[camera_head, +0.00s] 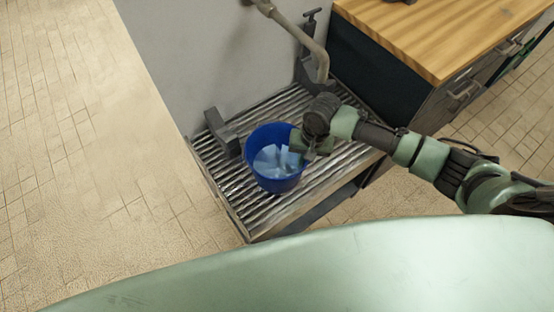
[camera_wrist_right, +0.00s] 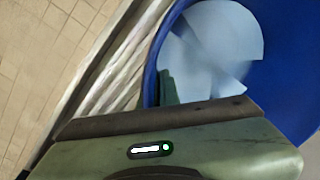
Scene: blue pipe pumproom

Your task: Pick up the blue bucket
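The blue bucket (camera_head: 273,184) stands upright on a slatted metal grate, with pale blue-white pieces or reflections inside. My right gripper (camera_head: 299,146) reaches in from the right and is at the bucket's right rim. In the right wrist view the blue bucket (camera_wrist_right: 292,88) fills the right side. There, one dark green finger of my right gripper (camera_wrist_right: 168,88) shows just inside the bucket's wall. The other finger is hidden, so I cannot tell whether the gripper is closed on the rim. My left gripper is out of view.
The grate (camera_head: 237,205) is a low platform against a grey wall (camera_head: 190,60). A grey bracket (camera_head: 222,133) stands left of the bucket, and a bent pipe (camera_head: 300,35) comes down behind. A wood-topped cabinet (camera_head: 440,35) is at the right. Tiled floor (camera_head: 70,150) is clear at left.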

